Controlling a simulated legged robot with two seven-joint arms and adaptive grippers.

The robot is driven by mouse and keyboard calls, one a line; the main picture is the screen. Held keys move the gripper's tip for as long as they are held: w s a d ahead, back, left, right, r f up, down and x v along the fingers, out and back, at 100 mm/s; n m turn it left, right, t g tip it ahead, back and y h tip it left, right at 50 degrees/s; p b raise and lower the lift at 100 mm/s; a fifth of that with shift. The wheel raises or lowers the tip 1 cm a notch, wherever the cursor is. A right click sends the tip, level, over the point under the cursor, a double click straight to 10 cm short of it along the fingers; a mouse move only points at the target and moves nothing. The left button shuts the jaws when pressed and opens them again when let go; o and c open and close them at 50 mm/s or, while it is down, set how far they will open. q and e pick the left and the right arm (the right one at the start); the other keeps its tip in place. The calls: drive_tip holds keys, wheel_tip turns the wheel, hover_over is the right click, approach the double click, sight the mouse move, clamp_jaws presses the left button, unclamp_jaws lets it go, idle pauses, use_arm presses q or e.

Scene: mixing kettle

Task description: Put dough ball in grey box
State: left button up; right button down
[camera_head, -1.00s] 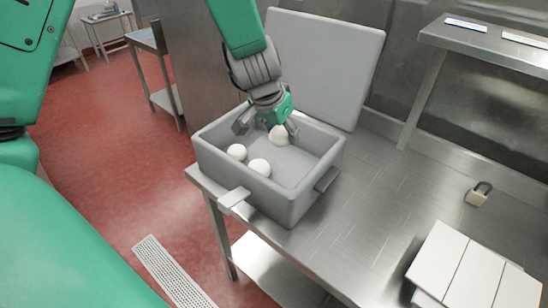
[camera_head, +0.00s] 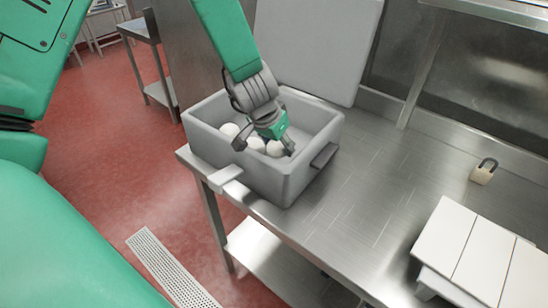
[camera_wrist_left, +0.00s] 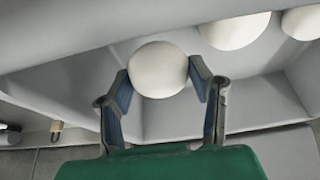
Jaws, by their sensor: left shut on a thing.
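The grey box (camera_head: 299,178) stands open on the steel table, with its grey lid (camera_head: 310,45) upright behind it. My left gripper (camera_head: 265,147) reaches down into the box and is shut on a white dough ball (camera_head: 276,149). In the left wrist view, the held dough ball (camera_wrist_left: 158,69) sits between the two fingers (camera_wrist_left: 160,88). Two other dough balls are in the box, one at its left (camera_head: 229,131) and one beside the held ball (camera_head: 256,144). I cannot tell whether the held ball touches the box floor. My right gripper is not in view.
The steel table (camera_head: 360,215) is clear to the right of the box. A padlock (camera_head: 483,172) and a white slatted stand (camera_head: 480,250) are farther right. A steel shelf (camera_head: 490,10) hangs over the back. Red floor lies left.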

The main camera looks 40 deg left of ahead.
sight(272, 147)
use_arm(q)
drive_tip(key=shift+w+d+f, duration=0.15)
drive_tip(key=shift+d+f, duration=0.2)
drive_tip(key=shift+f, duration=0.45)
drive_tip(key=f, duration=0.3)
drive_tip(key=shift+a+b, duration=0.2)
drive_tip(key=shift+b, duration=0.2)
drive_tip(key=shift+a+f, duration=0.2)
drive_tip(key=shift+f, duration=0.1)
drive_tip(key=shift+a, duration=0.2)
drive_tip(key=o, duration=0.9)
drive_tip(key=shift+a, duration=0.1)
drive_tip(key=shift+c, duration=0.2)
drive_tip(key=shift+d+r, duration=0.25)
drive_tip(key=shift+d, duration=0.25)
drive_tip(key=v, duration=0.3)
drive_tip(key=p+v, duration=0.1)
drive_tip(key=v, duration=0.6)
drive_tip(key=shift+a+r+p, duration=0.15)
drive_tip(key=shift+a+p, duration=0.15)
drive_tip(key=shift+s+d+r, duration=0.15)
drive_tip(key=shift+s+r, duration=0.25)
drive_tip(key=shift+r, duration=0.15)
drive_tip(key=shift+d+r, duration=0.1)
drive_tip(key=shift+d, duration=0.1)
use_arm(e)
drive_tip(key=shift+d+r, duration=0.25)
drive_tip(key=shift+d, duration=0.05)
